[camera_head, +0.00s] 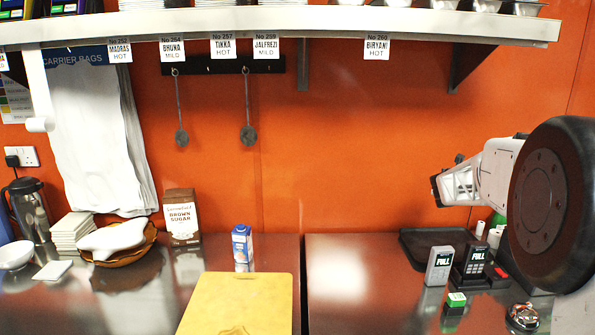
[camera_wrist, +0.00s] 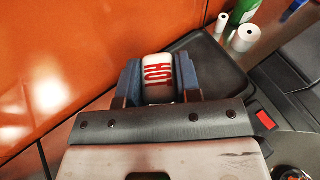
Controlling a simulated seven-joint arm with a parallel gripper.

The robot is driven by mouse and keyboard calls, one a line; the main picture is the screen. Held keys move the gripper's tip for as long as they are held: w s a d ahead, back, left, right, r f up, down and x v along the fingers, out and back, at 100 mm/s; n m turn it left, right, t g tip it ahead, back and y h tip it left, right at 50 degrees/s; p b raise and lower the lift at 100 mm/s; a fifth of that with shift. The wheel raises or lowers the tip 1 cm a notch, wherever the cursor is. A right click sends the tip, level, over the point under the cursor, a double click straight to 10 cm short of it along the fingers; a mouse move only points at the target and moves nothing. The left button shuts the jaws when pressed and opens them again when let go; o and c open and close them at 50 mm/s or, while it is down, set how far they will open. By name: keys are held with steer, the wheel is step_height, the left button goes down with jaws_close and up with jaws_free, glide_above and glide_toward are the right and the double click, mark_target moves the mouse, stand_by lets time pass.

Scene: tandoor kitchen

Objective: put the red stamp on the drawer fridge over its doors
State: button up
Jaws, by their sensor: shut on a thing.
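My gripper (camera_wrist: 158,86) is shut on a small white block with red HOT lettering (camera_wrist: 158,70), which looks like the red stamp. Its blue-grey fingers press on both sides of the block. In the head view my gripper (camera_head: 437,190) is at the right, raised above the counter in front of the orange wall; the block is hard to make out there. Two steel worktops show, a left one (camera_head: 140,300) and a right one (camera_head: 345,275). Which one belongs to the drawer fridge cannot be told; no doors or drawer fronts are visible.
A yellow board (camera_head: 235,300) and a blue carton (camera_head: 242,245) are on the left top. The right top's left part is clear. A shelf (camera_head: 300,22) runs above.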

steer(key=s+a+f+n+y, duration=0.1)
steer(key=a+f+n+y, duration=0.1)
steer(key=a, duration=1.4)
steer(key=s+a+f+n+t+y, duration=0.1)
steer(key=a+f+n+y, duration=0.2)
steer(key=a, duration=1.2)
steer(key=shift+a+n+t+y, duration=0.3)
steer(key=shift+a+y, duration=0.1)
steer(key=shift+y, duration=0.3)
steer(key=shift+d, duration=0.15)
stand_by(0.4)
steer(key=s+d+n+g+y, duration=0.1)
steer(key=s+d+n+y, duration=0.3)
steer(key=d, duration=0.5)
steer(key=s+d+r+n+g+y, duration=0.1)
steer(key=s+d+n+y, duration=0.1)
steer(key=s+d, duration=0.5)
steer(key=s+d+n+g+y, duration=0.2)
steer(key=s+d+n+y, duration=0.1)
steer(key=d, duration=0.8)
steer(key=s+d+f, duration=0.6)
steer(key=s+f, duration=0.3)
steer(key=s, duration=0.2)
steer(key=shift+y, duration=0.3)
